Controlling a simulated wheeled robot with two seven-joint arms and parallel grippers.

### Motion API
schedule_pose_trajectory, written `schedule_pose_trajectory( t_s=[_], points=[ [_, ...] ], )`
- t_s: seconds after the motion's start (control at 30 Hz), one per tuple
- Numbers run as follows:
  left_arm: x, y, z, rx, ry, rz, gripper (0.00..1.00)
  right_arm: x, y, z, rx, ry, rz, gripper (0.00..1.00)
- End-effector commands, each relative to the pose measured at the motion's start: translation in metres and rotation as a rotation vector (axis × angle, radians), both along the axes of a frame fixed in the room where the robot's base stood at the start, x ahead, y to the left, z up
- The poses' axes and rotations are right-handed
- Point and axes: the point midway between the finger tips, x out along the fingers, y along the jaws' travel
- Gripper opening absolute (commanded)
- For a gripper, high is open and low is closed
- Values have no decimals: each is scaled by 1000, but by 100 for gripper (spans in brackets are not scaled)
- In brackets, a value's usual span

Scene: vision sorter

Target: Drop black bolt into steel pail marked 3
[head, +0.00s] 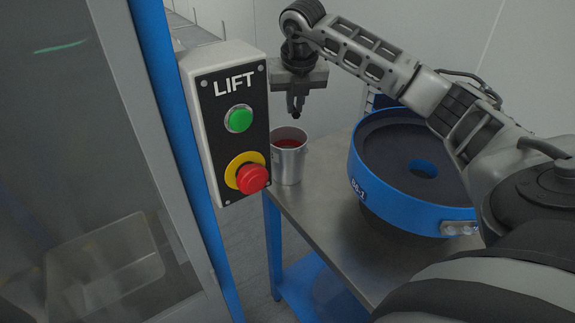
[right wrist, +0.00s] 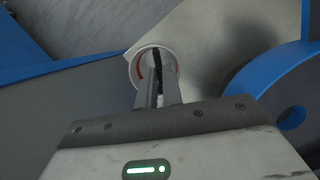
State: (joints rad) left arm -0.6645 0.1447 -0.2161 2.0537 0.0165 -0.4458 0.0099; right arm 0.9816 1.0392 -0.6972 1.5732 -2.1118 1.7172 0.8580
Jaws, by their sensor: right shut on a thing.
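My right gripper (head: 296,104) points down above the steel pail (head: 288,166) and is shut on the black bolt (head: 296,114). In the right wrist view the bolt (right wrist: 157,62) shows as a dark strip between the two fingers (right wrist: 158,92), in front of the mouth of the pail (right wrist: 141,56). The bolt is above the pail's rim, apart from it. The pail stands upright at the table's left corner and shows red inside. I see no number on its visible side. My left gripper is not in view.
A blue round feeder bowl (head: 372,198) with a dark inside stands on the steel table (head: 318,218), right of the pail. A LIFT button box (head: 222,172) and a blue post (head: 181,125) are close on the left. The table between pail and bowl is bare.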

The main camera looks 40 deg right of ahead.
Motion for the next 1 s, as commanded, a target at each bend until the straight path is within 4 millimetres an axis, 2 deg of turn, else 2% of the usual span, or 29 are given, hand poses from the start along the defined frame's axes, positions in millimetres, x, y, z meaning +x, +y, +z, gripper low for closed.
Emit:
schedule_pose_trajectory(
  t_s=[0.27,0.3,0.37,0.63,0.77,0.87,1.0],
  points=[
    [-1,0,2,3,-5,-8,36,0,0,-2,-1,-1,0,0],
    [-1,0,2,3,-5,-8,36,0,0,-2,-1,-1,0,16],
    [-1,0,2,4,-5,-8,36,0,0,-2,-1,-1,0,33],
    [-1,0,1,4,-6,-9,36,0,0,-2,0,0,0,33],
    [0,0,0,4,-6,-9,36,-1,1,5,0,-2,0,33],
    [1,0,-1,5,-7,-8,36,-5,4,19,0,-6,2,33],
    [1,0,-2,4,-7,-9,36,-12,9,50,-1,-8,2,33]
  ],
)
